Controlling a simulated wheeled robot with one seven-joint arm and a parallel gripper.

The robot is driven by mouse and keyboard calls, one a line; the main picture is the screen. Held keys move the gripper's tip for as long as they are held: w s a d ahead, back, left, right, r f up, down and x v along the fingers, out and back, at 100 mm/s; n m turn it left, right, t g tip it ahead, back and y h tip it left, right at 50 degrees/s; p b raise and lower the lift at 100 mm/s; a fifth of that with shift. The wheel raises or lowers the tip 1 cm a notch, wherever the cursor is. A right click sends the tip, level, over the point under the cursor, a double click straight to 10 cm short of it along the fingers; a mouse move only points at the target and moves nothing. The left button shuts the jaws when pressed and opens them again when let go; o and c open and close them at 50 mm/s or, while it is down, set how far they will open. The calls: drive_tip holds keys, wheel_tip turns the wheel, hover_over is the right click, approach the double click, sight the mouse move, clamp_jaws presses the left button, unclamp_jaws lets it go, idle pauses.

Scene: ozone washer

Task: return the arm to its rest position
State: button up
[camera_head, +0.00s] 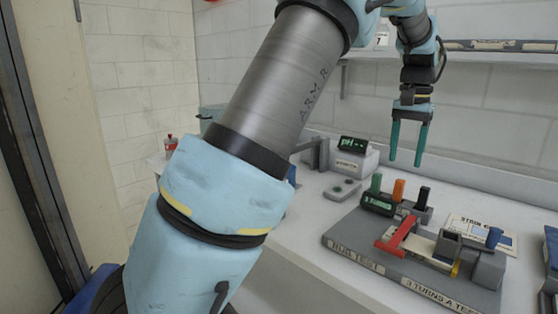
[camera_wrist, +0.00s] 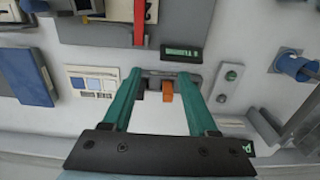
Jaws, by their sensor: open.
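My gripper (camera_head: 406,144) hangs from my raised arm above the counter, with its two green fingers pointing down. The fingers are apart, and nothing is between them. In the wrist view my gripper (camera_wrist: 166,95) looks down on the counter, and its fingers frame a block with black and orange levers (camera_wrist: 167,91). That block also shows in the head view (camera_head: 396,197), below and apart from the fingertips. My light blue and metal arm fills the middle of the head view and hides part of the counter.
A grey test board (camera_head: 370,262) with a red handle (camera_head: 397,234) sits on the white counter (camera_head: 318,205). A pH meter (camera_head: 354,155) and a two-button box (camera_head: 342,190) stand behind it. A stain card (camera_head: 481,232) lies to the right. A wall shelf (camera_head: 490,50) runs beside my gripper.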

drive_tip(key=a+f+n, duration=0.2)
drive_tip(key=a+f, duration=0.2)
drive_tip(key=a, duration=0.7)
drive_tip(key=a+f+n, duration=0.2)
drive_tip(key=a+f, duration=0.1)
drive_tip(key=a, duration=0.8)
drive_tip(key=s+a+f+n, duration=0.1)
drive_tip(key=s+a+f, duration=0.2)
drive_tip(key=s+a, duration=0.2)
drive_tip(key=s+a+f+n+t, duration=0.1)
drive_tip(key=s+a+f+n, duration=0.1)
drive_tip(key=s+a, duration=0.4)
drive_tip(key=a+f, duration=0.1)
drive_tip(key=a, duration=0.2)
drive_tip(key=shift+s+a+f+t, duration=0.15)
drive_tip(key=shift+a+f+t, duration=0.1)
drive_tip(key=shift+a+t, duration=0.1)
